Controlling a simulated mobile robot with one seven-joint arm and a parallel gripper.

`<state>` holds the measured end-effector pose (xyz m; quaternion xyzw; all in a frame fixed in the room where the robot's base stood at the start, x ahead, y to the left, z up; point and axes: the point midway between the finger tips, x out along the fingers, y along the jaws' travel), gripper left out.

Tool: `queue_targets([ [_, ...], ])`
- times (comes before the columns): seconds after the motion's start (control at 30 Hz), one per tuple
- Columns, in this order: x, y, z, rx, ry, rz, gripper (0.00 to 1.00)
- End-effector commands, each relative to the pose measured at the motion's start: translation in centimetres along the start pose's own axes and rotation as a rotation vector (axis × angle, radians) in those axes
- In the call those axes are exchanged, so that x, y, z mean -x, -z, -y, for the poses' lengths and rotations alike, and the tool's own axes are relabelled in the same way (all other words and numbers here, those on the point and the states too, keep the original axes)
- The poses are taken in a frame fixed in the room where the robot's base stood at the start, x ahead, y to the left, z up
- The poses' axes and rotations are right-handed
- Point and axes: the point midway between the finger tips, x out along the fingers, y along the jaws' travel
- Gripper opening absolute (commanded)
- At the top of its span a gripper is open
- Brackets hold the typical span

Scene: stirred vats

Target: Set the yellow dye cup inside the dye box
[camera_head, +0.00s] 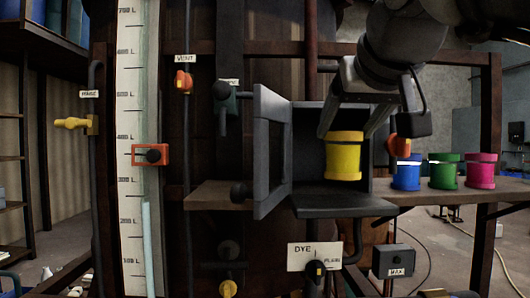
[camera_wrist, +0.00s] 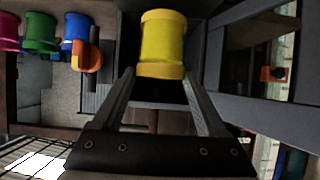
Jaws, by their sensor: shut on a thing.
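The yellow dye cup (camera_head: 343,158) is upright in front of the dark opening of the dye box (camera_head: 307,145); how deep it is in the opening, and whether its base touches the floor, I cannot tell. My gripper (camera_head: 346,133) comes from above and is shut on the cup, one finger on each side. In the wrist view the cup (camera_wrist: 162,45) shows between the fingertips of my gripper (camera_wrist: 159,76). The box door (camera_head: 272,150) stands open on the left. A dark ledge (camera_head: 340,206) juts out below the opening. The cup hides part of the interior.
Blue (camera_head: 406,175), green (camera_head: 444,172) and pink (camera_head: 481,172) cups stand on a shelf (camera_head: 420,194) right of the box. An orange-handled valve (camera_head: 399,147) is close to the box's right side. A DYE sign (camera_head: 314,256) and valve are below.

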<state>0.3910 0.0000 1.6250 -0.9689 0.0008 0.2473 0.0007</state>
Motion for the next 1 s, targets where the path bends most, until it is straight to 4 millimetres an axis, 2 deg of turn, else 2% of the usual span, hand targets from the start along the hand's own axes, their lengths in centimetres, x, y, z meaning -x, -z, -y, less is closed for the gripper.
queue_targets([
  [0.1,-2.9,1.9,0.0,0.000,0.000,0.004,0.09],
  [0.3,-7.3,4.3,0.0,0.000,0.000,0.002,0.09],
  [0.4,-8.8,5.1,0.0,0.000,0.000,0.000,0.09],
  [0.67,-10.9,6.2,0.0,0.000,0.000,-0.001,0.09],
  [0.8,-11.8,4.2,0.0,0.000,0.000,0.000,0.09],
  [1.0,-12.6,3.0,0.0,0.000,0.000,-0.002,0.09],
])
